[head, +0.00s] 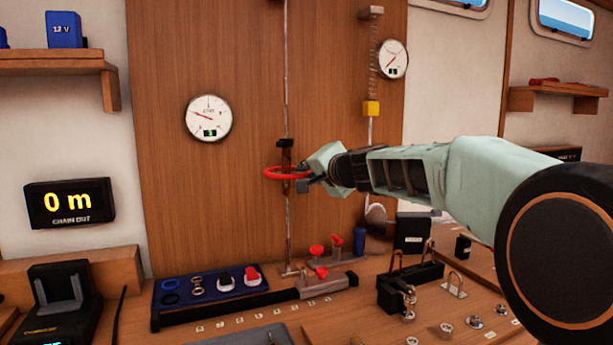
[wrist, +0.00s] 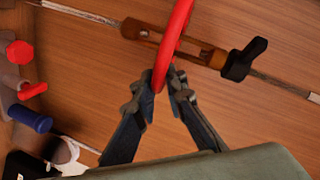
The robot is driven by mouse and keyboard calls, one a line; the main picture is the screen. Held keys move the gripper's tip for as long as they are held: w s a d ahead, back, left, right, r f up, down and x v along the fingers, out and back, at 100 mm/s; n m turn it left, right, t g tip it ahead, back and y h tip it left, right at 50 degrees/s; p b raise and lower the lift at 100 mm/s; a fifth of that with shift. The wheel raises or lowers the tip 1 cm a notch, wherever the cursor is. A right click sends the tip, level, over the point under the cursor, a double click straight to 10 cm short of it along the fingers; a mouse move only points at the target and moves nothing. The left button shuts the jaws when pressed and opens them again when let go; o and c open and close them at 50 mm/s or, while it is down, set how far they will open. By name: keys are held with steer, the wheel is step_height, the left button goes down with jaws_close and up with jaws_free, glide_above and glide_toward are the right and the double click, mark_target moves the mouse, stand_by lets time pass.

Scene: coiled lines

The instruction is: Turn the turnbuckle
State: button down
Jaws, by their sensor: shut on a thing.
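The turnbuckle has a brown slotted body (wrist: 190,47) on a thin vertical wire (head: 287,80) in front of the wood panel.
A round gauge (head: 209,118) hangs left of the wire, and another gauge (head: 393,59) is at upper right. Below are a blue tray (head: 210,292) with small parts, red-knobbed fittings (head: 317,251) and a black block (head: 412,232). The air around the ring's left side is clear.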

steer(key=shift+f, duration=0.35)
steer(key=c, duration=2)
jaws_free()
steer(key=shift+r, duration=0.2)
steer(key=v, duration=0.7)
steer(key=shift+s, duration=0.3)
steer(key=shift+d, duration=0.1)
